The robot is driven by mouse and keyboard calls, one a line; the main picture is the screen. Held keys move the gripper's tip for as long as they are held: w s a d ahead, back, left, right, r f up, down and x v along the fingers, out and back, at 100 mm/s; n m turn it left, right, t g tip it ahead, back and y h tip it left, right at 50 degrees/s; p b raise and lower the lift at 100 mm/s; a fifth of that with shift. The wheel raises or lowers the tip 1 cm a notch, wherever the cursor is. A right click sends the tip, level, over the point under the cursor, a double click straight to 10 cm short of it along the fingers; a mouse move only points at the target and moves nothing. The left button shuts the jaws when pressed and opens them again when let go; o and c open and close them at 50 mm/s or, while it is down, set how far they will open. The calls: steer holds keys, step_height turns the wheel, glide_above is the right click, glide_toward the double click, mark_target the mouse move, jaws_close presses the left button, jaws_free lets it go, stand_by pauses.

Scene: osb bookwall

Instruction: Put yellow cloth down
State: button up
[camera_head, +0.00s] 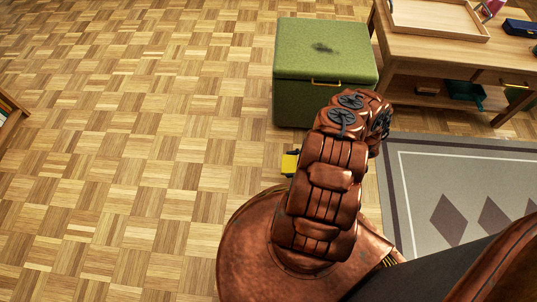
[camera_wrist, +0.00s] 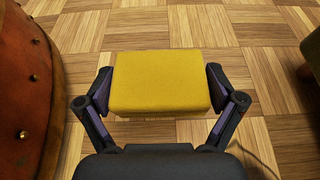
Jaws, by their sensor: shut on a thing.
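The yellow cloth (camera_wrist: 160,82) is a flat, block-like folded piece between the two fingers of my gripper (camera_wrist: 160,88) in the wrist view. Both fingers press on its left and right sides. Parquet floor shows beyond and under it; its height above the floor is hard to tell. In the head view a small part of the yellow cloth (camera_head: 289,164) shows left of my arm, in front of the green box. My arm hides the rest of the cloth and most of my gripper there.
A green storage box (camera_head: 305,92) with a dark patch on its lid stands just beyond my arm. A wooden table (camera_head: 436,54) with a tray (camera_head: 440,32) is at the back right. A grey patterned rug (camera_head: 420,205) lies at right. The parquet floor (camera_head: 130,150) at left is clear.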

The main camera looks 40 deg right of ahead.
steer(key=shift+s+a+f, duration=0.1)
steer(key=shift+s+f, duration=0.35)
steer(key=shift+s, duration=0.1)
steer(key=shift+w+f, duration=0.1)
steer(key=shift+f, duration=0.05)
steer(key=b, duration=0.6)
glide_above(265, 152)
steer(key=shift+s+f, duration=0.2)
steer(key=shift+f, duration=0.5)
steer(key=shift+f+b, duration=0.7)
steer(key=shift+f, duration=1)
steer(key=shift+f, duration=0.15)
steer(key=o, duration=0.9)
